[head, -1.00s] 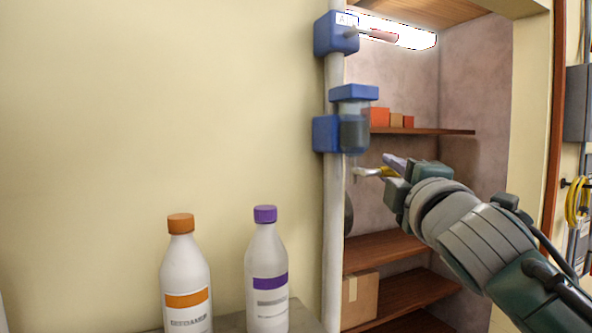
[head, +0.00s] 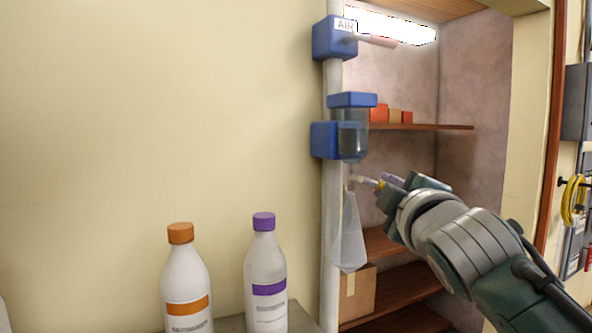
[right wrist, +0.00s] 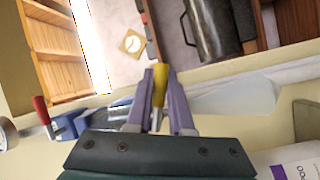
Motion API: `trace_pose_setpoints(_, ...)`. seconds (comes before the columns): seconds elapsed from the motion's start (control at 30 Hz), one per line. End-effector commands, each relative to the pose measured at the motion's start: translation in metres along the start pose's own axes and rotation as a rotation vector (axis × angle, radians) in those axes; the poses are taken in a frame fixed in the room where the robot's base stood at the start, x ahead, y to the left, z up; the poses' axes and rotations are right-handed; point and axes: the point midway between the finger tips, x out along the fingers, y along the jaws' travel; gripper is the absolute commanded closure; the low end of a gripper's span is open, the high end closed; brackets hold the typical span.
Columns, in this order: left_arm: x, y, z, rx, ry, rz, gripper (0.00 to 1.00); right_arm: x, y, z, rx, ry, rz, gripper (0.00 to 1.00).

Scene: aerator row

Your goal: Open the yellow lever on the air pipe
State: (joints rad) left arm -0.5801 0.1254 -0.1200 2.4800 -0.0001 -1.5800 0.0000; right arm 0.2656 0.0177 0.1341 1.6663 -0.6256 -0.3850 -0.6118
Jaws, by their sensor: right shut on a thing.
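The yellow lever (head: 379,184) sits at a small fitting under the clear bowl (head: 352,140) of a blue filter unit on the white vertical air pipe (head: 332,205). My right gripper (head: 385,186) is shut on the lever. In the right wrist view the yellow lever (right wrist: 160,84) shows between the two purple fingers (right wrist: 161,100). A pale translucent cone (head: 350,237) spreads downward below the fitting; it also shows in the right wrist view (right wrist: 235,98). My left gripper is out of view.
A blue block labelled AIR (head: 333,37) with a pale reddish handle is higher on the pipe. Shelves (head: 425,127) with small boxes stand behind. Two white bottles, orange-capped (head: 186,275) and purple-capped (head: 265,265), stand at lower left. The wall at left is bare.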

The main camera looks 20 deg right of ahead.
Motion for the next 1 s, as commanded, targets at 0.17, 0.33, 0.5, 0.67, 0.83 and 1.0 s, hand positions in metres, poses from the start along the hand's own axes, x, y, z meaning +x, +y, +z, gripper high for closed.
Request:
trace_pose_setpoints(0.17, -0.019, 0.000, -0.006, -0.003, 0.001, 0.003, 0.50, -0.002, -0.003, -0.002, 0.154, -0.035, -0.065, 1.00)
trace_pose_setpoints(0.33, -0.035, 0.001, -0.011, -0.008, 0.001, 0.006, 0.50, -0.004, -0.010, -0.003, 0.300, -0.066, -0.125, 1.00)
trace_pose_setpoints(0.5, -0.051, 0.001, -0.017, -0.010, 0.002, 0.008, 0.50, -0.006, -0.017, -0.005, 0.448, -0.098, -0.187, 1.00)
trace_pose_setpoints(0.67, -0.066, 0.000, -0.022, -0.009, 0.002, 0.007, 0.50, -0.009, -0.022, -0.008, 0.585, -0.128, -0.243, 1.00)
trace_pose_setpoints(0.83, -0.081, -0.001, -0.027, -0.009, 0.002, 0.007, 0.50, -0.011, -0.028, -0.012, 0.728, -0.160, -0.303, 1.00)
trace_pose_setpoints(1.0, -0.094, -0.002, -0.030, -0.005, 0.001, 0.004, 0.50, -0.014, -0.033, -0.016, 0.860, -0.188, -0.357, 1.00)
